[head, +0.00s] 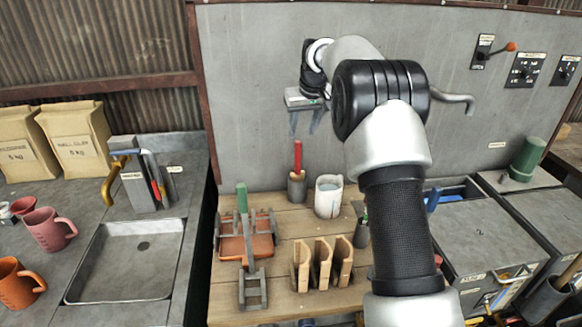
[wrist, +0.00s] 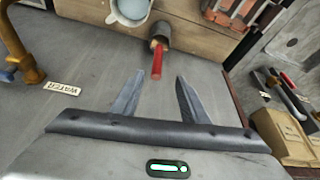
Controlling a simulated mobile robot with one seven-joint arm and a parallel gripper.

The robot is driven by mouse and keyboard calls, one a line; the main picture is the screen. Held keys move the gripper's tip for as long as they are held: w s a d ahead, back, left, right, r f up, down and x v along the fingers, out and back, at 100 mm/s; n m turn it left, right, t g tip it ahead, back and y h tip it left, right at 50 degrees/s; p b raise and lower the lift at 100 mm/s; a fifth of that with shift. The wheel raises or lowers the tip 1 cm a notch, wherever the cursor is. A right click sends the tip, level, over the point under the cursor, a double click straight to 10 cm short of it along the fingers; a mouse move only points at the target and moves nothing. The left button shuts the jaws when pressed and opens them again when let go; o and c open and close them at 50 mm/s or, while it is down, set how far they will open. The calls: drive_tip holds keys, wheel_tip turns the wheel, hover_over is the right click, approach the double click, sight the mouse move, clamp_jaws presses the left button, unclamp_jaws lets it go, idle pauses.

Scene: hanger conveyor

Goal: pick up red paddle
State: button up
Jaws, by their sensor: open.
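The red paddle (head: 298,157) shows as a red handle standing upright in a dark grey cup (head: 297,187) on the wooden bench; its lower part is hidden in the cup. In the wrist view the red handle (wrist: 157,64) rises from the cup (wrist: 160,36) and points toward the gap between my fingers. My gripper (head: 304,131) is open and empty, above the paddle and apart from it. In the wrist view its two fingers (wrist: 160,77) spread either side of the handle's line.
A white mug (head: 328,197) stands right of the cup. Wooden slotted blocks (head: 301,267) and an orange tray-like rack (head: 232,247) with a green handle (head: 242,196) stand in front. A grey wall panel (head: 245,90) rises behind the bench. A sink (head: 125,262) lies left.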

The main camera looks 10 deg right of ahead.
sight(299, 157)
drive_tip(key=x, duration=0.6)
drive_tip(key=p+x, duration=0.1)
drive_tip(key=x, duration=0.4)
drive_tip(key=shift+w+d+f, duration=0.1)
drive_tip(key=shift+d+f, duration=0.05)
drive_tip(key=shift+f, duration=0.25)
drive_tip(key=shift+p+x, duration=0.8)
drive_tip(key=shift+x, duration=1.95)
drive_tip(key=shift+d+f, duration=0.1)
drive_tip(key=shift+d, duration=0.1)
clamp_jaws()
